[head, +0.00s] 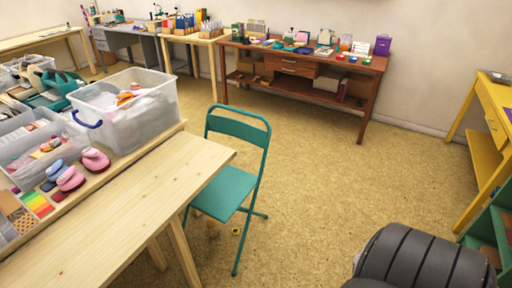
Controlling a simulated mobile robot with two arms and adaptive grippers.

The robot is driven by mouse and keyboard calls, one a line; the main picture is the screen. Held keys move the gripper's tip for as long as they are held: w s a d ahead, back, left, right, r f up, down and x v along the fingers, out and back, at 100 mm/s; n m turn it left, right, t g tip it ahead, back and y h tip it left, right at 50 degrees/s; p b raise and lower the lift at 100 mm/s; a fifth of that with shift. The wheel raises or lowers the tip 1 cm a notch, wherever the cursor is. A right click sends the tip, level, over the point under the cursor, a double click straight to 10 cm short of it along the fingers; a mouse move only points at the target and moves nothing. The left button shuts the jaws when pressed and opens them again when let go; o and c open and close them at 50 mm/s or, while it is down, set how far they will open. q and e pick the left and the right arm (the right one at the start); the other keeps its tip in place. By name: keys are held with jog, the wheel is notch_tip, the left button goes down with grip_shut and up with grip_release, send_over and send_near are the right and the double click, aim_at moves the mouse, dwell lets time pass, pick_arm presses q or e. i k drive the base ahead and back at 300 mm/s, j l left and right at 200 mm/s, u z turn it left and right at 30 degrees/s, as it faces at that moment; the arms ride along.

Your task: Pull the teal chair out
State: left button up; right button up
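The teal chair (226,191) is a folding metal chair standing upright on the floor, in the middle of the head view. Its open-frame backrest (239,127) rises beyond the corner of the light wooden table (150,205). The left part of its seat lies close to the table's right edge, and the table hides some of the seat and legs. I cannot tell how far it reaches under the tabletop. Neither of my grippers is in view.
Clear tan floor (330,165) lies right of the chair. A black ribbed object (425,262) fills the bottom right. A yellow desk (492,125) and green shelf (484,232) stand at the right, a brown desk (290,70) at the back. Plastic bins (120,122) crowd the table's left.

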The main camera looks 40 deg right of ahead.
aim_at(224, 195)
jog(key=z, duration=1.1)
jog(key=i+l+z, duration=0.7)
jog(key=i+z, duration=0.4)
jog(key=i+l, duration=0.15)
jog(key=i, duration=0.8)
jog(key=i+l+z, duration=0.15)
jog(key=i, duration=0.85)
jog(key=i+u, duration=0.55)
jog(key=u, duration=0.25)
jog(key=i+l+u, duration=0.15)
jog(key=i+u, duration=0.15)
jog(key=u, duration=0.15)
jog(key=i+l+u, duration=0.2)
jog(key=u, duration=0.2)
